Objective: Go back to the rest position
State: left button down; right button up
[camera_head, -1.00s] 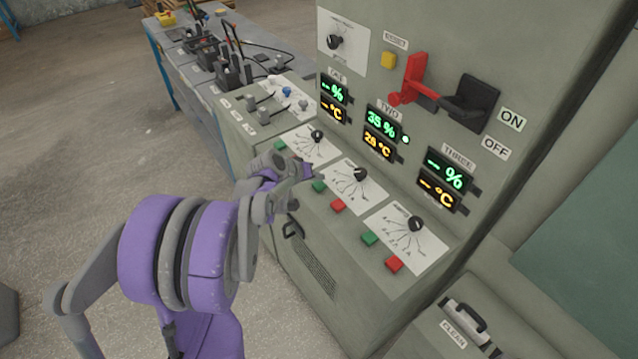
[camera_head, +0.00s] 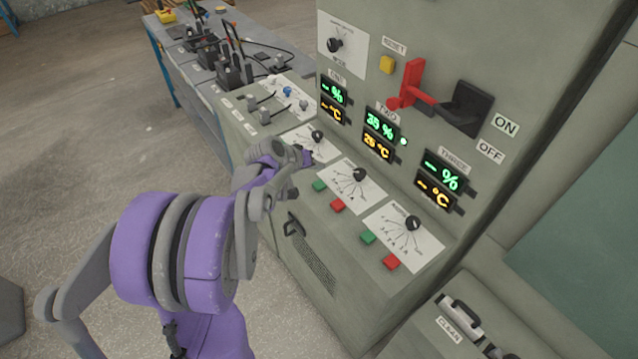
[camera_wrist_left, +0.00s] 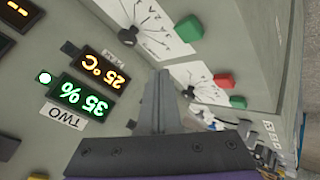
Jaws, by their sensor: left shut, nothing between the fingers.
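My left arm comes in from the left in the head view. Its gripper (camera_head: 303,156) hangs just above the sloped control panel, near the first dial plate (camera_head: 318,149) and left of the middle dial (camera_head: 359,174). In the left wrist view the fingers (camera_wrist_left: 160,100) are closed together with nothing between them. The grey-green cabinet (camera_head: 335,235) stands in front of the arm. I cannot tell from the head view whether the fingertips touch the panel. My right gripper is in no view.
A red lever switch (camera_head: 414,84) with ON and OFF labels sticks out of the upright panel. Green and red buttons (camera_head: 337,205) line the sloped edge. A workbench (camera_head: 185,75) with several devices stands behind at the left. Open floor (camera_head: 80,120) lies to the left.

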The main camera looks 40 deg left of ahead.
pick_arm(q)
jog(key=shift+d, duration=0.1)
dwell(0.4)
jog(key=s+d+r+m+g, duration=0.1)
jog(key=s+d+m, duration=0.1)
jog(key=s+d, duration=0.35)
jog(key=s+d+r+m+g, duration=0.1)
jog(key=s+d+m, duration=0.15)
jog(key=d, duration=0.65)
jog(key=s+d+f+m, duration=0.1)
jog(key=s+d, duration=0.3)
jog(key=s, duration=0.2)
jog(key=s+d+f+m+g, duration=0.1)
jog(key=s+d+m, duration=0.1)
jog(key=s+d, duration=0.2)
jog(key=shift+s+f+y, duration=0.15)
jog(key=shift+s+y, duration=0.15)
jog(key=shift+s, duration=1.2)
jog(key=shift+m, duration=0.25)
